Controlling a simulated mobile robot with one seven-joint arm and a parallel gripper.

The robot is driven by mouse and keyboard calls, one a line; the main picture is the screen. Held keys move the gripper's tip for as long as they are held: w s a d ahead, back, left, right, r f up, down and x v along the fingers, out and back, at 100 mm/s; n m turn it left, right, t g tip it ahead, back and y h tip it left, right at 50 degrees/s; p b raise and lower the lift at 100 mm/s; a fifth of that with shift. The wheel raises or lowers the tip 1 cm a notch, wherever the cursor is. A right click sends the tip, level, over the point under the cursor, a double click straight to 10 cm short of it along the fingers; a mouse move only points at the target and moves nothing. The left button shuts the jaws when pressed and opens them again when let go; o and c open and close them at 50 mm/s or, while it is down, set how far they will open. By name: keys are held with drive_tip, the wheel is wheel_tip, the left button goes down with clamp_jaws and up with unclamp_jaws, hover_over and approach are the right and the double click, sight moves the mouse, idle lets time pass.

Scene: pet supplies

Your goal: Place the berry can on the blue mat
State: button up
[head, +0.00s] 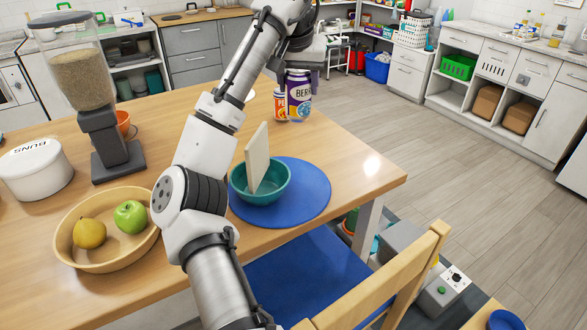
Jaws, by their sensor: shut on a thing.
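The berry can (299,104), purple with a pale label reading "BERR", is upright at the far right part of the wooden table. My gripper (301,75) is over its top and shut on it; the arm hides part of the fingers. I cannot tell whether the can's base touches the table. The round blue mat (312,203) lies near the table's right front edge. A teal bowl (262,195) stands on the mat's left part, with a cream board (257,160) tilted upright in it. The mat's right side is bare.
A small orange-and-white can (280,106) stands close left of the berry can. A wooden bowl (70,250) with fruit, a grain dispenser (110,140) and a white buns tin (37,172) are at left. A chair (385,280) stands at the front edge.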

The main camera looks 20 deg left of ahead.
wheel_tip(320, 180, down, 18)
drive_tip(key=p, duration=0.2)
drive_tip(key=shift+r+p, duration=0.1)
drive_tip(key=shift+p, duration=0.2)
drive_tip(key=o, duration=1.2)
drive_tip(key=b+v, duration=0.2)
drive_tip(key=v, duration=1)
drive_tip(key=shift+w+r+b, duration=0.1)
drive_tip(key=shift+b, duration=0.3)
